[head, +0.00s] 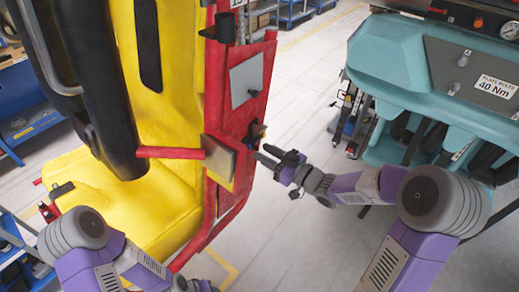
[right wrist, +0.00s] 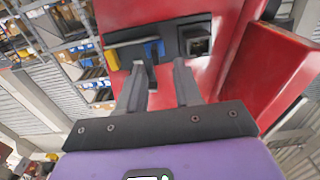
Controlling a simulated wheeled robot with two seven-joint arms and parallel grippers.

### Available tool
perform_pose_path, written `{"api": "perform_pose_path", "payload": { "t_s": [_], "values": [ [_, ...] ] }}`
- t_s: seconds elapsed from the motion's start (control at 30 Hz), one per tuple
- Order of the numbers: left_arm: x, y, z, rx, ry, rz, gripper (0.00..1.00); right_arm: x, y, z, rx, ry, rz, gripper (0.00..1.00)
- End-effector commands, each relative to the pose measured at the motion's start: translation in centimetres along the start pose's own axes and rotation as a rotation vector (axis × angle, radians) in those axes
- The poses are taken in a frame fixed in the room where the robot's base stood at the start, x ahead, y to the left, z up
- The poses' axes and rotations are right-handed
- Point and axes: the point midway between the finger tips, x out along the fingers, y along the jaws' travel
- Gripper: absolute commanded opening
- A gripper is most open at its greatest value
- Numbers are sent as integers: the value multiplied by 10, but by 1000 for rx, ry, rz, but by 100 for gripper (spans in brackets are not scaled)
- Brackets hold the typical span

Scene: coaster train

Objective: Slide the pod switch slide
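The pod switch slide is a small blue tab (right wrist: 153,50) on a black switch plate (right wrist: 170,42), fixed to the red side of the pod. In the head view the blue and black switch (head: 255,132) sits on the red side panel, partly hidden. My right gripper (head: 262,156) is close in front of the panel, just below the switch. In the right wrist view its two fingers (right wrist: 160,66) are apart with nothing between them. The left fingertip appears just below the blue tab; contact cannot be told.
The yellow seat (head: 150,210) has a red side frame with a grey plate (head: 246,80) and a lower tan plate (head: 219,160). A dark restraint (head: 105,90) hangs over the seat. Grey floor between is clear.

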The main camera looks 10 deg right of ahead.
Motion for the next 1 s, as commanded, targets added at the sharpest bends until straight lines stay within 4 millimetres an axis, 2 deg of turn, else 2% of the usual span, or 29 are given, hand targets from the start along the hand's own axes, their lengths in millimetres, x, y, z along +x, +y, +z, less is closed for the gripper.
{"api": "perform_pose_path", "payload": {
  "t_s": [0.1, 0.33, 0.87, 0.97, 1.0],
  "values": [
    [-1, 0, 0, 0, 0, 0, 43, -22, 1, 0, 1, -1, 3, 34],
    [-2, 1, 0, 0, 0, 0, 43, -42, 0, 0, 0, 0, 0, 34],
    [-2, 1, 0, 0, 0, 0, 43, -43, 0, 2, 5, -3, 1, 34],
    [-2, 1, 0, 0, 0, 0, 43, -38, 2, 19, 52, -36, 29, 34],
    [-2, 1, 0, 0, 0, 0, 43, -36, 3, 33, 89, -65, 52, 34]
  ]
}}
